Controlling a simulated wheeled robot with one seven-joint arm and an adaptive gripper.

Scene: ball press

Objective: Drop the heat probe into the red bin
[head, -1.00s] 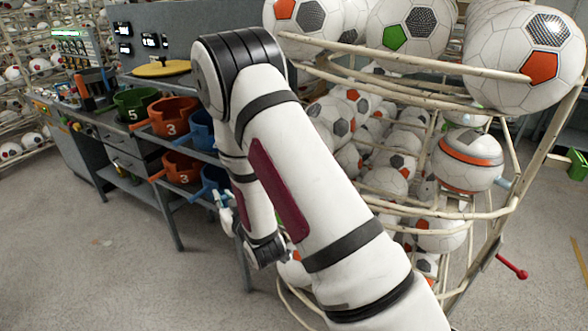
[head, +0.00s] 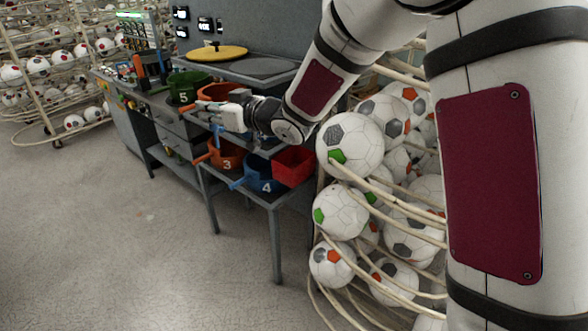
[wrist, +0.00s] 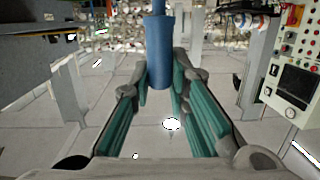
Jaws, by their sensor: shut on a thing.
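The red bin (head: 294,166) is a small open box at the right end of the lower shelf, beside the blue number 4 bin. My gripper (wrist: 160,92) is shut on a blue cylinder, the heat probe (wrist: 158,50), held between the teal finger pads in the wrist view. In the head view my gripper (head: 222,115) is above and to the left of the red bin, over the shelving near the upper orange bin. The red bin is not seen in the wrist view.
The shelving also holds a green number 5 bin (head: 190,86), an upper orange bin (head: 222,91), an orange number 3 bin (head: 226,156) and a blue number 4 bin (head: 262,176). A ball rack (head: 375,220) stands close on the right. The floor (head: 120,240) in front is clear.

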